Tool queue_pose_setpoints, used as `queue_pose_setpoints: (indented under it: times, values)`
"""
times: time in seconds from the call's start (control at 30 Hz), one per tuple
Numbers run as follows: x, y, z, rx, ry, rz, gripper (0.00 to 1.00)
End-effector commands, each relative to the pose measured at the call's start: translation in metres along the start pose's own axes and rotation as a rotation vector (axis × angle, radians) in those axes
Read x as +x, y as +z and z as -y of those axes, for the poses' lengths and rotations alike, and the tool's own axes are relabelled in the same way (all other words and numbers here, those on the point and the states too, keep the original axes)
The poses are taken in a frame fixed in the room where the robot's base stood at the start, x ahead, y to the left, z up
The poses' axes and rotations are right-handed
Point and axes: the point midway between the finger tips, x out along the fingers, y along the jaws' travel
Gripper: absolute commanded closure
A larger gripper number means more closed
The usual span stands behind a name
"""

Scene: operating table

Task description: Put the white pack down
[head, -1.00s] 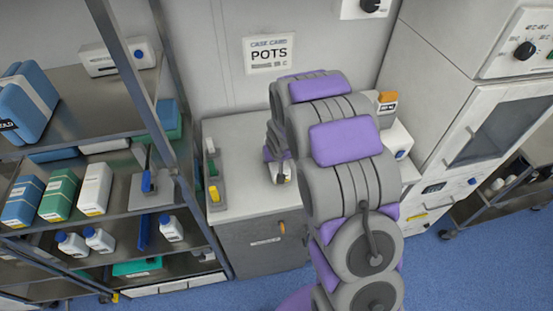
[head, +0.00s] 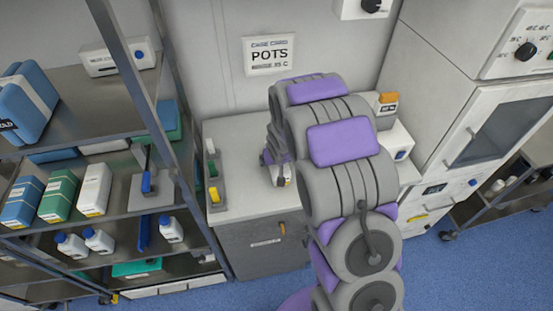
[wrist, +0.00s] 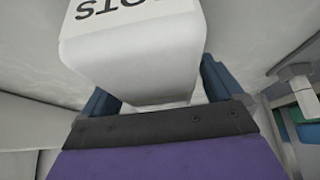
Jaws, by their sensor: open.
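The white pack (wrist: 130,62) fills the upper middle of the wrist view, with dark lettering that reads "OTS" upside down on its face. My gripper (wrist: 160,98) has one blue finger on each side of the pack. The jaws are open, and the pack is between them; whether either finger touches it cannot be told. In the head view my gripper (head: 279,172) is low over the counter (head: 245,190), largely hidden behind my own arm. A small white patch shows at its tip there. The pack's underside is hidden.
A metal shelf rack (head: 160,85) with boxes and bottles stands left of the counter. A grey holder with a yellow-ended item (head: 214,194) sits on the counter's left side. A white device with an orange top (head: 390,115) is at the right.

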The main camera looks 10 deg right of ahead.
Motion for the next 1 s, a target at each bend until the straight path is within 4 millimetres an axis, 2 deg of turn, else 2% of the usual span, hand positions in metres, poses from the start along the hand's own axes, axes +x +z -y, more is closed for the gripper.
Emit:
queue_pose_setpoints:
  times: [0.17, 0.63, 0.8, 1.0]
  values:
    - [-0.020, -0.002, 0.000, 0.001, 0.000, -0.003, 0.06]
    - [-0.096, -0.002, 0.000, 0.001, -0.001, -0.003, 0.06]
    - [-0.111, -0.002, 0.000, 0.000, -0.001, -0.002, 0.06]
    - [-0.118, -0.001, 0.000, 0.000, 0.000, -0.001, 0.06]
